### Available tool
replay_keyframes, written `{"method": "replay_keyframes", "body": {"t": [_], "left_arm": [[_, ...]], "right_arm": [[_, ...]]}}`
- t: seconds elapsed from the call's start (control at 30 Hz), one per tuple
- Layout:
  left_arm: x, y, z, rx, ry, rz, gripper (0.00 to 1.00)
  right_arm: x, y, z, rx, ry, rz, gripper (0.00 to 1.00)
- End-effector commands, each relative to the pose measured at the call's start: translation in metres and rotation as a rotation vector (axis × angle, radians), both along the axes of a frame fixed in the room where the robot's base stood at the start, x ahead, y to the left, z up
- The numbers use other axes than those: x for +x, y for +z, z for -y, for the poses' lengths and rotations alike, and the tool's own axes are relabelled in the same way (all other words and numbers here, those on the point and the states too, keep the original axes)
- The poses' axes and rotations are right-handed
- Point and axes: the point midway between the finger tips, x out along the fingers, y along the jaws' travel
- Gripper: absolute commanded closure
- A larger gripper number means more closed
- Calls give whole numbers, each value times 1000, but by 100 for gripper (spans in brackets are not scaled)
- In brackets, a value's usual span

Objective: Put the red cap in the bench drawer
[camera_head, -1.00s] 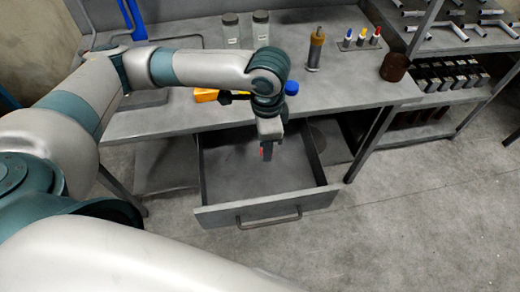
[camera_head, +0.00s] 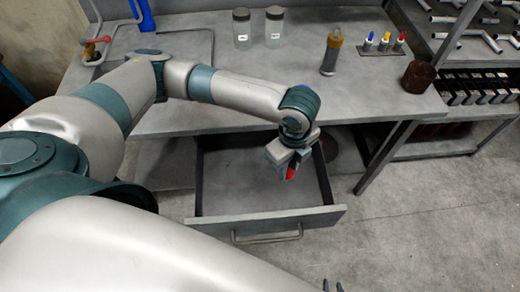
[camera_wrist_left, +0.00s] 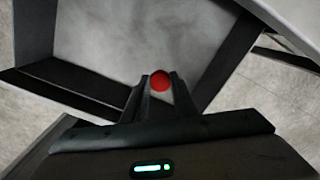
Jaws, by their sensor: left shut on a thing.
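The red cap (camera_head: 291,174) is held between the fingertips of my left gripper (camera_head: 285,170). In the left wrist view the round red cap (camera_wrist_left: 160,80) sits between the two dark fingers. The bench drawer (camera_head: 325,216) is pulled open, with its handle at the front. The gripper and cap are above the right part of the drawer opening. The drawer floor in view looks bare; the arm hides part of it. Only the tips of my right gripper (camera_head: 333,287) show at the bottom edge, apart, with nothing seen between them.
A shelf unit (camera_head: 480,90) stands at right. The floor before the drawer is clear.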

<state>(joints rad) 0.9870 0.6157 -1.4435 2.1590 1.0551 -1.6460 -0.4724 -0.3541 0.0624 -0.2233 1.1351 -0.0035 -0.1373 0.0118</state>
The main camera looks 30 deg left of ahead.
Motion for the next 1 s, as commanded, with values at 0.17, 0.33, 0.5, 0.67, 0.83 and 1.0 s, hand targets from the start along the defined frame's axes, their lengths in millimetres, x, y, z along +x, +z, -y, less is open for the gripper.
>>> {"method": "replay_keyframes", "body": {"t": [0.17, 0.33, 0.5, 0.67, 0.83, 1.0], "left_arm": [[0, -8, -1, 2, 3, -1, 95], [0, -32, -1, 2, 4, -3, 95], [0, -56, 0, 1, 3, -2, 95], [1, -63, 0, 1, 3, 0, 95], [0, -63, 0, 0, 3, 0, 95], [0, -68, 0, 1, 3, -2, 95]], "right_arm": [[0, 0, 0, 0, 0, 2, 69], [1, 2, -1, 2, 1, 9, 69], [2, 4, -1, 4, 1, 19, 69], [2, 4, -1, 5, 2, 20, 69], [1, 3, -1, 5, 2, 19, 69], [1, 3, -2, 5, 2, 19, 69]]}}
